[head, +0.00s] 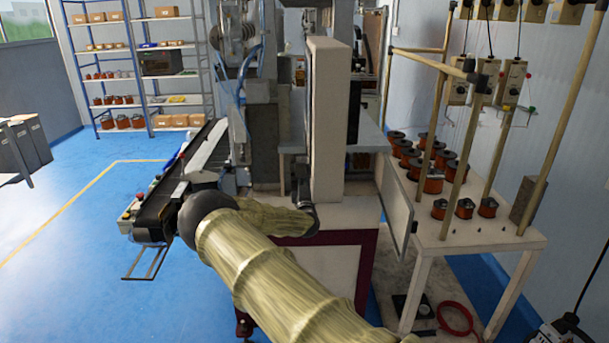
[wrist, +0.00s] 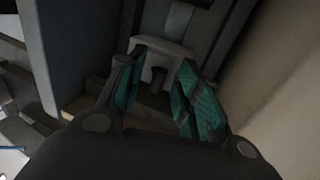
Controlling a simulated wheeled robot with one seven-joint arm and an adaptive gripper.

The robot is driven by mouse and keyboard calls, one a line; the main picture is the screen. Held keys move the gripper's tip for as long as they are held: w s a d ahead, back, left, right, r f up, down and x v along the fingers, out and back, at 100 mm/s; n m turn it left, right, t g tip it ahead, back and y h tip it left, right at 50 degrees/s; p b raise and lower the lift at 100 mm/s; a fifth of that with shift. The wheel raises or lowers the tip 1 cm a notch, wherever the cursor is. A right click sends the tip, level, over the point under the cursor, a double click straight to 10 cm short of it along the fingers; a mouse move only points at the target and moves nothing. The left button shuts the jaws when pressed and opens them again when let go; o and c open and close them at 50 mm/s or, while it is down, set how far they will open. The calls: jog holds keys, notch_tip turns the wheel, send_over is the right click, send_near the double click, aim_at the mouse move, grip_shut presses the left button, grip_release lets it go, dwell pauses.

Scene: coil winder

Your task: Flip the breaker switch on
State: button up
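In the wrist view my gripper (wrist: 160,90) is open, its two teal-padded fingers spread apart. Beyond and between them is a pale grey bracket-like part (wrist: 165,57) with a short dark peg (wrist: 158,80) below its middle. This may be the breaker switch, but the dim view does not make that certain. Nothing is clearly held, and I cannot tell whether the fingers touch the part. In the head view my gripper (head: 303,192) is a small dark shape by the machine's pale upright column (head: 328,120). No breaker switch can be made out there.
The winding machine's white base (head: 340,213) stands close around my gripper. A conveyor (head: 165,200) runs to its left. A white table (head: 485,240) with several copper spools (head: 432,182) and upright poles stands at right. Blue floor (head: 75,215) is open at left.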

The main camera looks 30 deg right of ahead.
jog(key=shift+w+d, duration=0.1)
grip_shut()
jog(key=shift+r, duration=0.15)
jog(key=r+g+y, duration=0.1)
jog(key=g+y+p, duration=0.1)
jog(key=g, duration=0.1)
jog(key=shift+r, duration=0.35)
jog(key=shift+r+g+y+p, duration=0.25)
jog(key=shift+g+y+p, duration=0.15)
jog(key=shift+g+p, duration=0.25)
jog(key=shift+r+g+y+p, duration=0.25)
jog(key=shift+g+y+p, duration=0.2)
jog(key=shift+g, duration=0.3)
